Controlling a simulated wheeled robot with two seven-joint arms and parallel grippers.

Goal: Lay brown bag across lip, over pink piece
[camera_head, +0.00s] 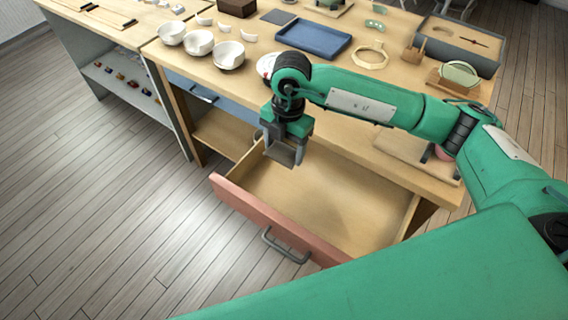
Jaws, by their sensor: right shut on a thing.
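My right gripper (284,150) is over the left part of an open drawer, pointing down. Its fingers are shut on a small, flat grey-brown thing (282,153). It may be the brown bag, but it is too small and shaded to be sure. The drawer has a pink front (255,222) and a bare wooden floor. White bowls (228,55) stand on the table's left part, and a white piece (266,64) is partly hidden by my right wrist. A pinkish thing (443,153) shows partly behind my right arm. My left gripper is not in view.
The wooden table (222,84) also bears a blue tray (314,39), white shards (248,36), a wooden ring (371,54) and a green dish on a stand (460,73). The drawer (335,205) sticks out at the front with a grey handle (284,246). Open floor lies to the left.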

